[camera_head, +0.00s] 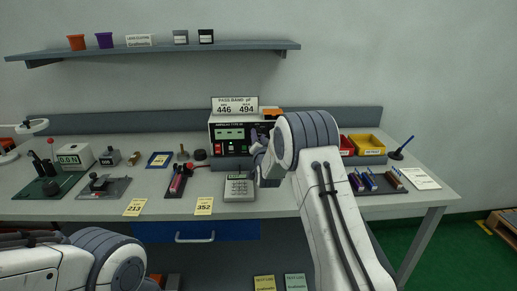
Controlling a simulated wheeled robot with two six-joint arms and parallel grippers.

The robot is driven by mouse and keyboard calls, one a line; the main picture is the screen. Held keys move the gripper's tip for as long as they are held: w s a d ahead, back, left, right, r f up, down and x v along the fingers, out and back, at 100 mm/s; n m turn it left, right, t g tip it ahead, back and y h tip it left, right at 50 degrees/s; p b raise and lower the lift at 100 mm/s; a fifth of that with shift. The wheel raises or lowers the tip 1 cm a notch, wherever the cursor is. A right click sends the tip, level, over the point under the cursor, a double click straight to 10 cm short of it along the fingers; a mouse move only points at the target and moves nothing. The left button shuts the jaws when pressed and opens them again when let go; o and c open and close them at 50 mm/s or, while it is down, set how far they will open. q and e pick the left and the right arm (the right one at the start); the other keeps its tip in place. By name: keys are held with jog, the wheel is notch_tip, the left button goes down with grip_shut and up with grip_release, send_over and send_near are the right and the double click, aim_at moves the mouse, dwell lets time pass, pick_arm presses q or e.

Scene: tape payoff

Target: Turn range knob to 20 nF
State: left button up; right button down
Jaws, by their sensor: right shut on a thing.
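The black meter (231,128) stands at the back middle of the bench, with a green display and red buttons on its front. A sign (235,106) above it reads "PASS BAND pF", 446 to 494. My right gripper (259,148) is at the right part of the meter's front, shut on what appears to be the range knob. The gripper and wrist hide the knob, so its setting cannot be read. My left arm shows at the bottom left, but its gripper is out of view.
A grey keypad device (239,188) lies in front of the meter. A red-handled tool (178,184) lies to its left. Red (346,146) and yellow (367,145) bins stand right of my right arm. A shelf (160,50) hangs above. Yellow cards lie along the front edge.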

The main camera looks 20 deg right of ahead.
jog(key=shift+m+h+b, duration=0.4)
jog(key=shift+m+b, duration=1.8)
jog(key=shift+b, duration=0.3)
jog(key=c, duration=0.5)
grip_release()
jog(key=b+v, duration=0.2)
jog(key=v, duration=0.8)
jog(key=shift+s, duration=0.2)
